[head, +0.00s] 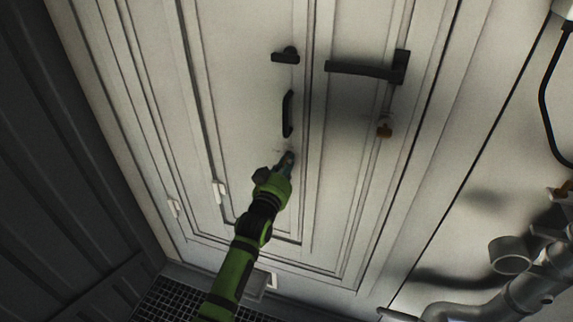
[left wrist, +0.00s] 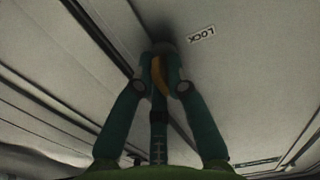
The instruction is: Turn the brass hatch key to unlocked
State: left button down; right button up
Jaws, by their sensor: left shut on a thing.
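The brass hatch key (left wrist: 159,72) shows as a small yellow-brown piece between my fingertips in the left wrist view. My left gripper (left wrist: 161,84) is shut on it, and the fingers hide most of it. The key's angle is hard to read. A white label reading LOCK (left wrist: 201,34) sits on the panel just right of the fingertips. In the head view my left gripper (head: 287,160) is up against the pale door panel, below a dark vertical handle (head: 287,114); the key in it cannot be made out there. My right gripper is not in view.
A dark lever handle (head: 364,69) and a small dark latch (head: 285,56) are higher on the door (head: 245,100). Grey pipes (head: 525,292) stand at lower right; a dark ribbed wall (head: 60,150) is at left.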

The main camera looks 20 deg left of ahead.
pick_arm(q)
jog(key=c, duration=1.2)
grip_release()
jog(key=shift+c, duration=0.2)
jog(key=s, duration=1.2)
jog(key=shift+a, duration=0.2)
